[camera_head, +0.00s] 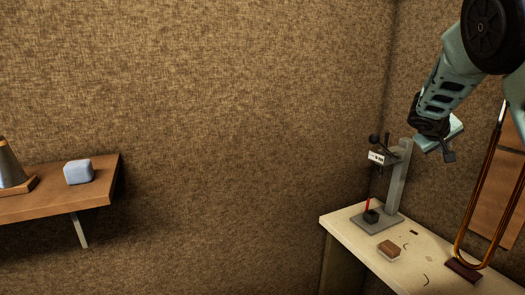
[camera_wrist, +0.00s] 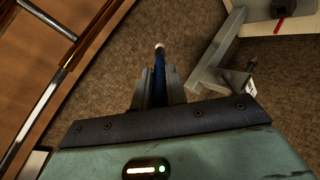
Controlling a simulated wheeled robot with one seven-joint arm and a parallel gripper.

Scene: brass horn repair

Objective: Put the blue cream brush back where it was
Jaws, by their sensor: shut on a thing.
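My gripper (camera_wrist: 158,85) is shut on the blue cream brush (camera_wrist: 159,68), a slim dark blue stick with a pale tip that sticks out past the fingers in the wrist view. In the head view my gripper (camera_head: 447,152) is at the upper right, in the air above the bench and just right of the grey stand's top. The brush cannot be made out in the head view.
A cream bench (camera_head: 345,224) at the lower right carries a grey stand (camera_head: 398,180), a brown block (camera_head: 388,249) and a tall brass tube (camera_head: 482,205) on a dark base. A wooden shelf (camera_head: 85,198) at left holds a pale blue block (camera_head: 78,172) and a grey cone (camera_head: 8,165).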

